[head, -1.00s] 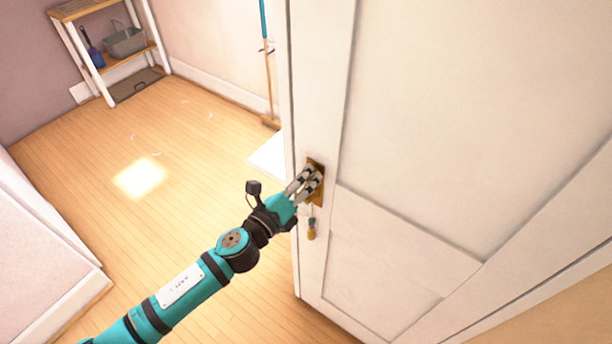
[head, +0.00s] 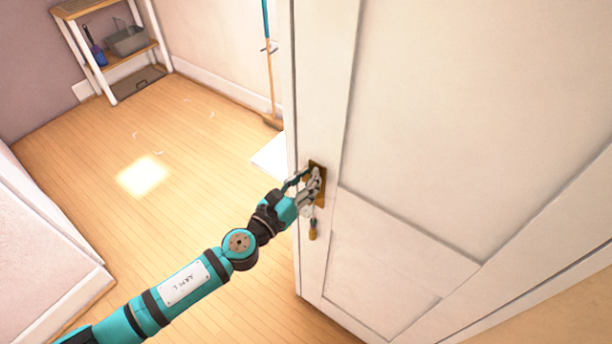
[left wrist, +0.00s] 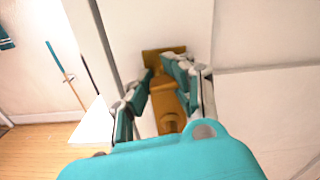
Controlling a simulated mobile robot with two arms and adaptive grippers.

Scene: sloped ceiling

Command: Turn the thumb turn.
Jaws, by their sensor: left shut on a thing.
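The white door (head: 440,120) carries a brass plate (head: 320,187) near its left edge. The plate also shows in the left wrist view (left wrist: 151,56). My left gripper (head: 313,180) is at the plate, shut on the thumb turn, which its fingers mostly hide in the head view. In the left wrist view, the teal and grey fingers (left wrist: 158,90) stand either side of brass parts in front of the plate. How far the thumb turn is turned cannot be told. My right gripper is not in view.
A small brass-coloured fob (head: 312,232) hangs just below the plate. A broom (head: 269,70) leans by the wall behind the door's edge. A shelf (head: 110,45) with a grey bin stands at the back left.

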